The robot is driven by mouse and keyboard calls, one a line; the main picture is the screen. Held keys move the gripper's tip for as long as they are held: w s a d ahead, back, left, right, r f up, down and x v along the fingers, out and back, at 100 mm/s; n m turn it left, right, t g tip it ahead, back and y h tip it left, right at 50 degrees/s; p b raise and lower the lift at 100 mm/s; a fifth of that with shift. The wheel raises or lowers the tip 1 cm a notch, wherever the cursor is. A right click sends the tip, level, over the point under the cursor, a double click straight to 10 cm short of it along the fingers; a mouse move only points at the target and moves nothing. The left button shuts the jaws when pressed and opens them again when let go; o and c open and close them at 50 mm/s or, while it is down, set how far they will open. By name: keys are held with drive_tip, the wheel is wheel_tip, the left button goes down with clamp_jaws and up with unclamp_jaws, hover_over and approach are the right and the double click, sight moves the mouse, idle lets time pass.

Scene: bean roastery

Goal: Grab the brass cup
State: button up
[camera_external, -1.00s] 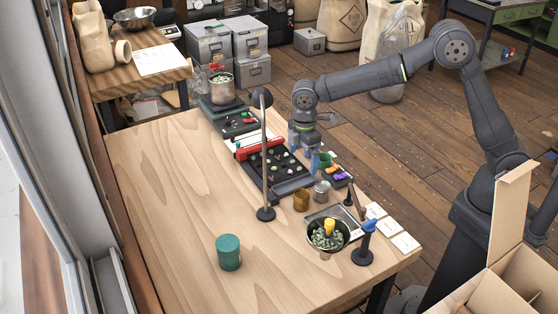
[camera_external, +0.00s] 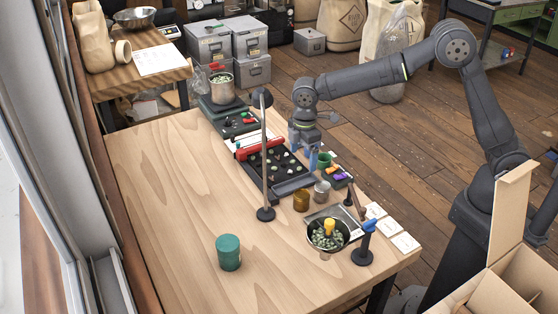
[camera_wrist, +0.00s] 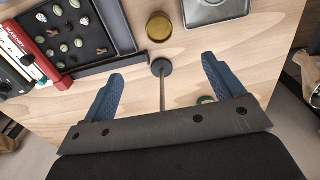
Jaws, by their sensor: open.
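The brass cup (camera_external: 302,201) stands upright on the wooden table in the external view, beside the front corner of the black bean tray. In the wrist view the brass cup (camera_wrist: 159,28) is at the top middle, beyond the fingertips and roughly centred between them. My gripper (camera_wrist: 162,68) is open, with its two blue fingers wide apart and nothing between them.
The black bean tray (camera_external: 297,186) lies left of the cup. A thin upright stand (camera_external: 265,213) is nearby. A bowl of beans (camera_external: 343,232) and a teal canister (camera_external: 228,252) are nearer the front. The left table area is clear.

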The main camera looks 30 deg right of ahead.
drive_tip(key=shift+c, duration=1)
hover_over(302, 197)
drive_tip(key=s, duration=0.2)
drive_tip(key=f, duration=1.2)
drive_tip(key=shift+w+a+f, duration=0.2)
drive_tip(key=shift+a+f, duration=0.2)
drive_tip(key=shift+s+a+f, duration=0.1)
drive_tip(key=shift+a+f, duration=0.1)
drive_tip(key=shift+f, duration=1.2)
drive_tip(key=shift+s+a+f, duration=0.1)
drive_tip(key=shift+a+f, duration=0.05)
drive_tip(key=shift+f, duration=1.2)
drive_tip(key=c, duration=1.1)
